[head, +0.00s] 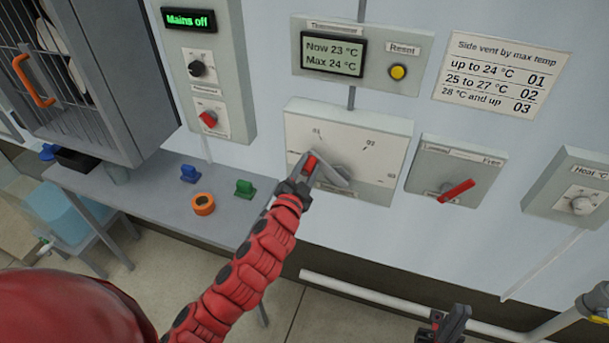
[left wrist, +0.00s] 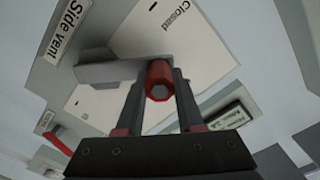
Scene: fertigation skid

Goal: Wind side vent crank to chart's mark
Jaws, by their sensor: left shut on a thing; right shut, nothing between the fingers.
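The side vent panel (head: 375,140) carries marks 01, 02 and 03 around its crank (head: 335,180). My left gripper (head: 308,168) is shut on the crank's red knob, which also shows in the left wrist view (left wrist: 159,78). The crank arm points up and left from its hub, left of the 01 mark. The chart (head: 502,75) gives 01 for up to 24 °C, 02 for 25 to 27, 03 for 28 and up. The thermometer (head: 333,54) reads now 23 °C, max 24 °C. My right gripper (head: 452,322) is shut and empty, low at the front.
Right of the crank is a red lever (head: 457,191) pointing toward "Free". A yellow reset button (head: 398,72) sits above. A heat dial (head: 580,204) is further right. The shelf (head: 150,195) holds an orange ring (head: 203,204) and blue and green pieces. A pipe runs low along the wall.

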